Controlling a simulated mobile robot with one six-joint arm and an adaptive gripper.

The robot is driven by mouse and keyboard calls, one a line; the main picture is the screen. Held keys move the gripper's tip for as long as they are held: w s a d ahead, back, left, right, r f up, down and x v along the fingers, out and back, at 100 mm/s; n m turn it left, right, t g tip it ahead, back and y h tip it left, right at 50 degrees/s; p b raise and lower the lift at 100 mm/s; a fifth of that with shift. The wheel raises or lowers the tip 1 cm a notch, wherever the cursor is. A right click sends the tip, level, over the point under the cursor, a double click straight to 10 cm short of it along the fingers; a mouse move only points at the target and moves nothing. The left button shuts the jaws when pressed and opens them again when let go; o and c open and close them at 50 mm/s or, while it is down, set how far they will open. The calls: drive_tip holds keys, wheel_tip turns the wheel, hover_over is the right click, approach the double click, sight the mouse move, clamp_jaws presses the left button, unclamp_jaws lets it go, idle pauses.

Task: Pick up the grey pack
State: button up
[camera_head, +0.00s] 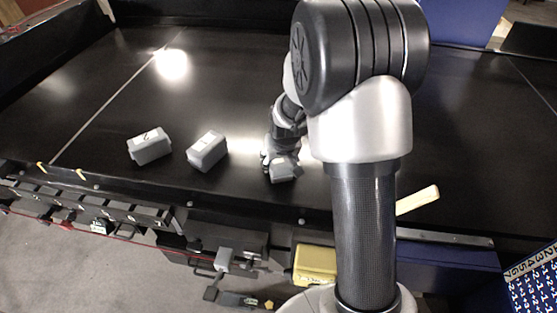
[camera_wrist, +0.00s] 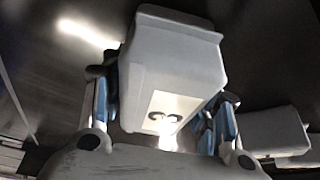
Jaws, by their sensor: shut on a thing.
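A grey pack (camera_wrist: 172,70) with a white label bearing a dark figure, apparently a 3, fills the middle of the wrist view. My gripper (camera_wrist: 160,105) is shut on it, with one blue-edged finger on each side. In the head view my gripper (camera_head: 276,160) is low over the black conveyor, and the held grey pack (camera_head: 285,173) shows just below it. I cannot tell whether the pack touches the belt. Two more grey packs, one in the middle (camera_head: 207,152) and one further left (camera_head: 149,147), lie on the belt. One grey pack also shows at the right of the wrist view (camera_wrist: 275,132).
The black conveyor (camera_head: 90,75) has wide free room behind the packs. A raised dark rail (camera_head: 150,203) runs along its near edge. A pale stick-like block (camera_head: 418,200) lies right of my arm. A yellow case (camera_head: 315,262) sits below the near edge.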

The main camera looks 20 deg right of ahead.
wheel_tip(320, 180, up, 20)
drive_tip(key=shift+r+p, duration=0.15)
drive_tip(key=shift+p, duration=0.2)
